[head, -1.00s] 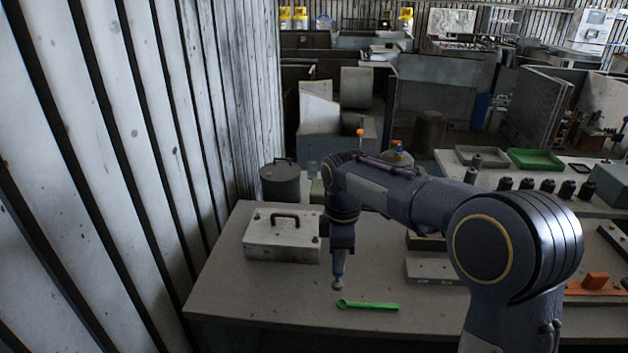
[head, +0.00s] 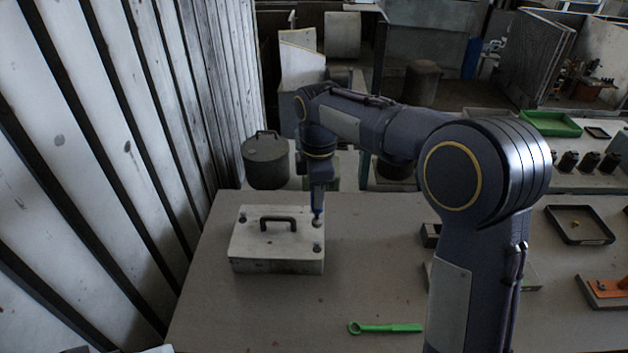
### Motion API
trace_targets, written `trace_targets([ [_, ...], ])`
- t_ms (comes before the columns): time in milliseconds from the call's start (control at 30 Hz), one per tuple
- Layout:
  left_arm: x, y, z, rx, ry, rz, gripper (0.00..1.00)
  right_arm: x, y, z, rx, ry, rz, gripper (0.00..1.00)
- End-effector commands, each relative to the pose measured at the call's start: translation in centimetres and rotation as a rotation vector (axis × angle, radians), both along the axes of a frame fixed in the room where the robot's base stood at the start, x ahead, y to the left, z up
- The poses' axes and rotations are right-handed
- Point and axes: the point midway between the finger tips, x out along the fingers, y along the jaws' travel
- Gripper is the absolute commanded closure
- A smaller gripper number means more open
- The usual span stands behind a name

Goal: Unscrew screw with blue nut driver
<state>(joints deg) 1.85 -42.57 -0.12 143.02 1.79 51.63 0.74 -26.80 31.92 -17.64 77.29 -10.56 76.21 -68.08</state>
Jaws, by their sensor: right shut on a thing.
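The blower housing (head: 275,259) is a pale box with a dark handle (head: 278,222) on its top cover, standing on the left part of the table. Screws show as dark round heads near the cover's corners, one of them at the near right corner (head: 317,247). My right gripper (head: 318,203) is shut on the blue nut driver (head: 317,212), which points down. The driver's lower end is at the far right corner of the cover, hiding any screw head there. I cannot tell whether it touches. My left gripper is not in view.
A green wrench (head: 386,328) lies on the table (head: 240,323) in front of the housing. A black tray (head: 580,239) with a small yellow part and an orange-topped fixture (head: 610,286) are at the right. A ribbed wall rises at the left.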

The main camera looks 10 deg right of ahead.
Motion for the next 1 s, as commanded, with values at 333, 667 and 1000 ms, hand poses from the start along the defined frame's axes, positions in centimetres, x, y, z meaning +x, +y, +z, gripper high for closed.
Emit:
trace_targets([
  [333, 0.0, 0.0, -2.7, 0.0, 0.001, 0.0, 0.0, 0.0, 0.0, -2.8, 0.0, 0.0, 0.001, 1.0],
  [667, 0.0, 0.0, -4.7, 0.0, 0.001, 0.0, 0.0, 0.0, 0.0, -5.3, 0.0, 0.0, 0.0, 1.0],
  [1000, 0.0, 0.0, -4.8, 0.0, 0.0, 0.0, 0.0, 0.0, 0.0, -5.7, 0.0, 0.0, 0.0, 1.0],
])
